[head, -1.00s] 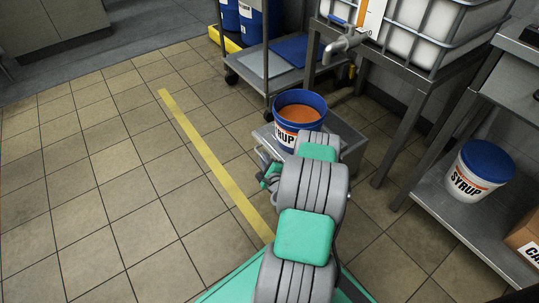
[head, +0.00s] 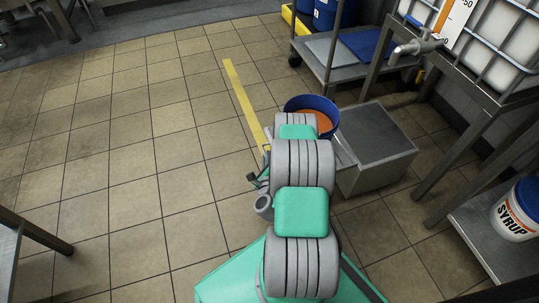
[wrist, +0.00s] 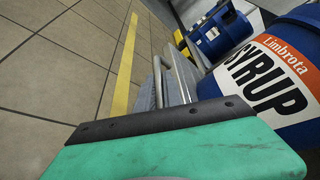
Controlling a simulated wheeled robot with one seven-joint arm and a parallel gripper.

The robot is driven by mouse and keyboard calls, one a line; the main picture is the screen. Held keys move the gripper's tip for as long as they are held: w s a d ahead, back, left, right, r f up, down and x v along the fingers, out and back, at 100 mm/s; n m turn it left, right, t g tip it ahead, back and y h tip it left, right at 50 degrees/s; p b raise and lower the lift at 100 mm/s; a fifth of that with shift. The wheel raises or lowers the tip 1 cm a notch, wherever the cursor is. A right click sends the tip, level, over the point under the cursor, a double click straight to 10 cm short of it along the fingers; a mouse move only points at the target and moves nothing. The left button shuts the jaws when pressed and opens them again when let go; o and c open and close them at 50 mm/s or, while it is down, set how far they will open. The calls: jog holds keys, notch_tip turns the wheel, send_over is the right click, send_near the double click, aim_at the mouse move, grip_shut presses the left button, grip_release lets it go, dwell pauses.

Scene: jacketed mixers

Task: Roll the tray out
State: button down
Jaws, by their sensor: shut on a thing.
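The grey metal tray (head: 343,150) extends left from a low grey housing (head: 388,175) on the floor, mostly hidden behind my arm. An open blue syrup bucket (head: 311,103) with orange contents stands upright over the tray, left of the housing. The bucket (wrist: 285,85) fills the right of the wrist view, its label showing. There the tray's grey bar handle (wrist: 178,78) rises just beyond my gripper (wrist: 160,118). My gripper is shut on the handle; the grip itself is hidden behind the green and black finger.
A yellow floor line (head: 243,100) runs left of the bucket over clear tiles. A tank with a tap (head: 418,46) stands on a metal frame at the right. A cart (head: 325,50) is behind. A table leg (head: 35,232) is at the left.

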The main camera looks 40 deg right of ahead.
jog(key=shift+a, duration=0.15)
jog(key=c, duration=1.8)
grip_release()
jog(key=shift+w, duration=0.1)
jog(key=shift+o, duration=0.2)
jog(key=shift+s+a+r+p, duration=0.2)
jog(key=shift+s+a+p, duration=0.1)
jog(key=shift+s, duration=0.2)
jog(key=p+v, duration=0.2)
jog(key=v, duration=0.4)
jog(key=shift+s+a, duration=0.2)
jog(key=shift+s, duration=0.1)
